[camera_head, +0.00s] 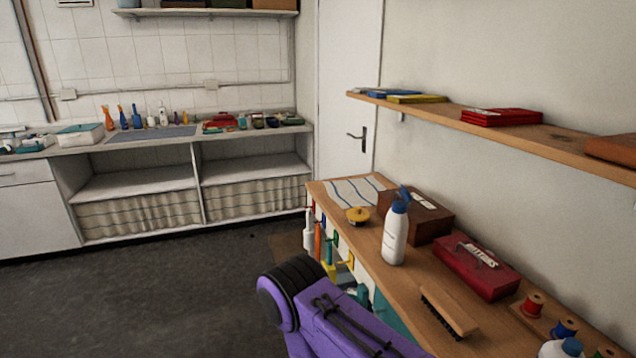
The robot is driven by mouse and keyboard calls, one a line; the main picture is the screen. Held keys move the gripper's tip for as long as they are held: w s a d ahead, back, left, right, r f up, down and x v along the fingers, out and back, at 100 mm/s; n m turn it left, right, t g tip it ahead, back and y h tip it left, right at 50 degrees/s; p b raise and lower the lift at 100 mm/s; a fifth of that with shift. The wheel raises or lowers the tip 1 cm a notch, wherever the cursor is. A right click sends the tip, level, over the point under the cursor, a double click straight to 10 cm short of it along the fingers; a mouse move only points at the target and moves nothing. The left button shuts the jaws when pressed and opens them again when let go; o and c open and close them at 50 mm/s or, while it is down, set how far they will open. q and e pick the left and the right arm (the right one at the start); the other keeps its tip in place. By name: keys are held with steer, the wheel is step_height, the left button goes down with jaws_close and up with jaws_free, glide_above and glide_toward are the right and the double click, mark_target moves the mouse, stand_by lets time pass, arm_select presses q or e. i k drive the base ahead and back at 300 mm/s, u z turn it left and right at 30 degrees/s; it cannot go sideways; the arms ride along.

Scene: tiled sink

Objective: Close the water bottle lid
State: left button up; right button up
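A white water bottle (394,238) stands upright on the wooden workbench at the right. It has a blue cap, and its small blue lid (404,192) sticks up above the cap, so it looks flipped open. The bottle stands in front of a brown wooden box. Neither of my grippers shows in the head view. A purple arm link with a black ribbed joint, which looks like mine, is at the bottom centre, left of the bottle and apart from it in the picture.
The workbench (410,290) also holds a yellow round item (358,215), a brown box (428,222), a red toolbox (476,268), a brush (449,310), thread spools (533,303) and another blue-capped bottle (562,348). A wall shelf (480,121) hangs above. Dark floor (150,310) is clear at left.

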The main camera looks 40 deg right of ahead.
mark_target(407, 196)
steer(key=u, duration=0.35)
steer(key=i, duration=2.1)
steer(key=z, duration=2.75)
